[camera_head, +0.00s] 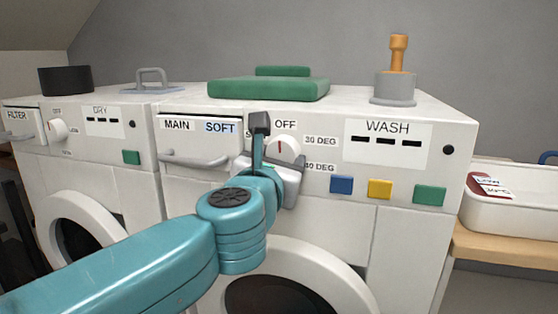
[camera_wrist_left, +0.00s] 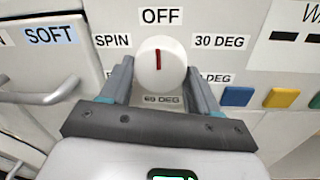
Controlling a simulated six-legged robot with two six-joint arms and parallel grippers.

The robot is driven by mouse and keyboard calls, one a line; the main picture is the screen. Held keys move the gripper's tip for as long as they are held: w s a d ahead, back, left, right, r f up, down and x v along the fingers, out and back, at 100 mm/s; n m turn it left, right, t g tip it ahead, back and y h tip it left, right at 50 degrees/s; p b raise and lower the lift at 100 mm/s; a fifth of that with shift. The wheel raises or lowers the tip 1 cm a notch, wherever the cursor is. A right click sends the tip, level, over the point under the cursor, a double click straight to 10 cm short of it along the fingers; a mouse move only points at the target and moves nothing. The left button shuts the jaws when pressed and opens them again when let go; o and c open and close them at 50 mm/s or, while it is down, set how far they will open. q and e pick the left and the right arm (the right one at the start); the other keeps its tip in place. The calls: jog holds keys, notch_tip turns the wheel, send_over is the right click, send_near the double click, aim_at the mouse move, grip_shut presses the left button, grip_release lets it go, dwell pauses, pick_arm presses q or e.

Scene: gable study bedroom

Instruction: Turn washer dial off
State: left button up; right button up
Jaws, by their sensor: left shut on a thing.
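The washer dial (camera_head: 284,146) is a white round knob with a red mark on the front panel of the washer (camera_head: 418,160). In the left wrist view the dial (camera_wrist_left: 160,68) sits between labels, with OFF above, SPIN to the left, 30 DEG to the right and 60 DEG below. Its red mark stands upright, toward OFF. My left gripper (camera_head: 270,148) is at the dial. In the left wrist view its fingers (camera_wrist_left: 158,80) flank the dial left and right and are shut on it. The right gripper is not in view.
The detergent drawer (camera_head: 200,155) with its handle is left of the dial. Blue (camera_head: 341,184), yellow (camera_head: 380,189) and green (camera_head: 429,195) buttons are to the right. The dryer (camera_head: 95,150) stands at the left. A white tub (camera_head: 510,215) sits on a wooden surface at the right.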

pick_arm(q)
jog(key=o, duration=1.1)
jog(key=shift+c, duration=0.2)
jog(key=v, duration=1.6)
jog(key=shift+s+a, duration=0.15)
